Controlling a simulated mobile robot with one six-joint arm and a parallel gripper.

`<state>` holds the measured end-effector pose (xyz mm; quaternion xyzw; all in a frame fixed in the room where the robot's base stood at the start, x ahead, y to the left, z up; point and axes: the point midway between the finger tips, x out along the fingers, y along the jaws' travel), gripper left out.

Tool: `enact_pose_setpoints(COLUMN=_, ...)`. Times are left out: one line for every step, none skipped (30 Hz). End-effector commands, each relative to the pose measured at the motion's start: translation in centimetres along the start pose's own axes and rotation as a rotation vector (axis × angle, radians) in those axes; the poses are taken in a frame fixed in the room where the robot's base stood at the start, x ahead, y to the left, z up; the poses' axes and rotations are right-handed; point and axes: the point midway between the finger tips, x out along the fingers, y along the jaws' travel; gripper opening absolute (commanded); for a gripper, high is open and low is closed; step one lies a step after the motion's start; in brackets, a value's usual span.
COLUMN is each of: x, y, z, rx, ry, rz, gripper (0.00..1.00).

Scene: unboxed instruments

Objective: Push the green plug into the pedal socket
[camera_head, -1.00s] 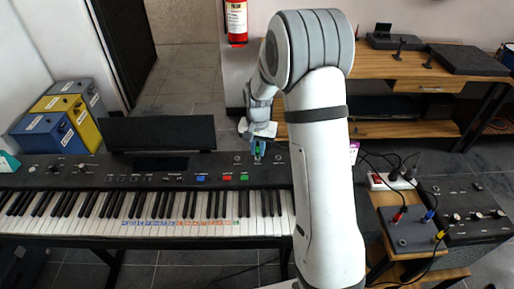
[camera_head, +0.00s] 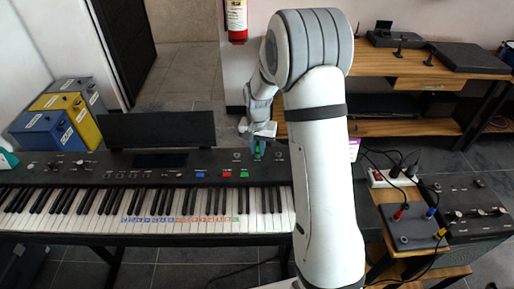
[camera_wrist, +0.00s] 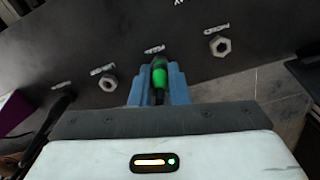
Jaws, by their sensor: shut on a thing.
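The green plug (camera_wrist: 160,76) is between the blue fingers of my gripper (camera_wrist: 159,85), which is shut on it. In the head view my gripper (camera_head: 257,151) is at the rear edge of the black keyboard (camera_head: 60,172), right of its middle. In the wrist view the plug points at the dark panel (camera_wrist: 190,25), under a small upside-down label between two metal-ringed sockets. The plug and fingers hide the socket there, so I cannot tell how deep the plug sits.
A bare socket (camera_wrist: 220,44) is right of the plug and another (camera_wrist: 108,83) is left. A dark cable (camera_wrist: 58,105) runs at the panel's left. In the head view a power strip (camera_head: 378,179) and a pedal box with coloured plugs (camera_head: 412,238) stand at right.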

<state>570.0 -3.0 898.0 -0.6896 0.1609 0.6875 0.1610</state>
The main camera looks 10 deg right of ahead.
Motion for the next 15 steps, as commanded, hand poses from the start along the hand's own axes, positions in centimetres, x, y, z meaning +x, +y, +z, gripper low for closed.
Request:
enact_pose_setpoints(x=0.21, y=0.04, z=0.08, rx=0.0, ry=-0.003, rz=0.001, gripper=0.0)
enact_pose_setpoints(x=0.22, y=0.04, z=0.08, rx=0.0, ry=-0.003, rz=0.002, gripper=0.0)
enact_pose_setpoints(x=0.24, y=0.05, z=0.09, rx=0.0, ry=-0.003, rz=0.002, gripper=0.17)
enact_pose_setpoints(x=0.25, y=0.05, z=0.09, rx=0.0, ry=-0.003, rz=0.002, gripper=0.2)
enact_pose_setpoints(x=0.24, y=0.05, z=0.08, rx=0.0, ry=-0.003, rz=0.002, gripper=0.22)
enact_pose_setpoints(x=0.24, y=0.04, z=0.08, rx=0.0, ry=-0.003, rz=0.002, gripper=0.26)
enact_pose_setpoints(x=0.24, y=0.04, z=0.08, rx=0.0, ry=-0.003, rz=0.001, gripper=0.28)
enact_pose_setpoints(x=0.23, y=0.03, z=0.08, rx=0.0, ry=-0.003, rz=0.001, gripper=0.31)
enact_pose_setpoints(x=0.23, y=0.03, z=0.07, rx=0.0, ry=-0.003, rz=0.001, gripper=0.34)
enact_pose_setpoints(x=0.22, y=0.03, z=0.07, rx=0.0, ry=-0.003, rz=0.001, gripper=0.36)
enact_pose_setpoints(x=0.21, y=0.02, z=0.07, rx=0.0, ry=-0.003, rz=0.001, gripper=0.39)
enact_pose_setpoints(x=0.2, y=0.02, z=0.07, rx=0.0, ry=-0.003, rz=0.001, gripper=0.41)
enact_pose_setpoints(x=0.19, y=0.02, z=0.07, rx=0.0, ry=-0.003, rz=0.001, gripper=0.41)
enact_pose_setpoints(x=0.19, y=0.02, z=0.06, rx=0.0, ry=-0.002, rz=0.001, gripper=0.41)
enact_pose_setpoints(x=0.17, y=0.02, z=0.06, rx=0.0, ry=-0.002, rz=0.001, gripper=0.41)
